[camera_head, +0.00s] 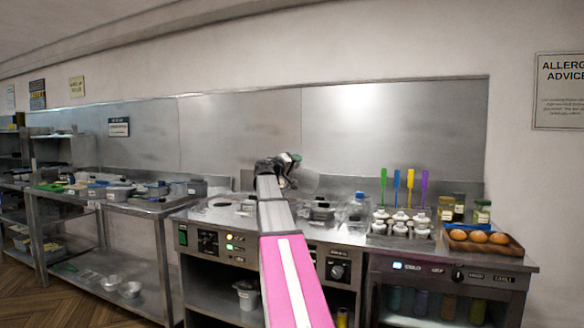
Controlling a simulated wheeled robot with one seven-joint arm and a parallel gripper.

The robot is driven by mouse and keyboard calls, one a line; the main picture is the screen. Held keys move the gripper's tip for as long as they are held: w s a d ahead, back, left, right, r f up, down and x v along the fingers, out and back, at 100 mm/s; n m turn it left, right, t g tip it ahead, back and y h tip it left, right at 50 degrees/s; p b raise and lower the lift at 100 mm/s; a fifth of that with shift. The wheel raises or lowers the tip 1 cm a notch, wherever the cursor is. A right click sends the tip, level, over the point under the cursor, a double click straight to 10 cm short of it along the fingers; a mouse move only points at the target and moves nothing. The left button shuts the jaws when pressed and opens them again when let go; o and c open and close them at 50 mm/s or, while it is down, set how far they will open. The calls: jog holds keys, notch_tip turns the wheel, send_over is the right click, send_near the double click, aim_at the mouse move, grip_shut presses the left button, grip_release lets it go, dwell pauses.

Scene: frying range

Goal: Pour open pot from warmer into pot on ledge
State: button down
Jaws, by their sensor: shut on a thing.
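My arm reaches forward over the range. My gripper (287,168) is at its far end, above the counter and in front of the steel back panel. It is shut on a pale grey pot (306,181), which hangs off its right side and looks tilted. My wrist partly hides the grip, and the pot's contents cannot be seen. Several small lidded pots (401,222) stand together in a steel holder to the right. A dark lidded pot (321,211) sits on the range below the held pot. I cannot tell which pot is the one on the ledge.
A blue-capped bottle (357,203) stands right of the dark pot. Colored-handled utensils (396,185) rise behind the holder. Jars (482,211) and a wooden tray (515,247) of round brown items are at the right end. A table (120,203) with containers is at left.

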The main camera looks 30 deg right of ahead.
aim_at(313, 173)
jog(key=shift+s+d+r+m+g+y, duration=0.2)
jog(key=shift+d+r+m+y, duration=0.25)
jog(key=shift+d, duration=0.15)
jog(key=shift+s+d+r+m+g+y, duration=0.15)
jog(key=shift+d+r+m+y, duration=0.25)
jog(key=shift+d, duration=0.2)
jog(key=shift+s+d+r+m+y, duration=0.1)
jog(key=shift+s+d+m+y, duration=0.1)
jog(key=shift+d+m+y, duration=0.3)
jog(key=shift+s+d+m+y, duration=0.15)
jog(key=shift+d+m+y, duration=0.1)
jog(key=shift+d+y, duration=0.35)
jog(key=shift+s+d+y, duration=0.15)
jog(key=shift+d+y, duration=0.05)
jog(key=shift+y, duration=0.35)
jog(key=m+y, duration=0.1)
jog(key=d+f+y, duration=0.1)
jog(key=shift+s+d+f+m+y, duration=0.15)
jog(key=shift+s+d+m+y, duration=0.15)
jog(key=shift+m, duration=0.1)
jog(key=f+y, duration=0.1)
jog(key=f+m+y, duration=0.1)
jog(key=f+y, duration=0.1)
jog(key=shift+s+d+f, duration=0.1)
jog(key=shift+d+f, duration=0.1)
jog(key=shift+d, duration=0.05)
jog(key=shift+r+m+t+y, duration=0.1)
jog(key=shift+m+t+y, duration=0.2)
jog(key=shift+t, duration=0.15)
jog(key=shift+r, duration=1.3)
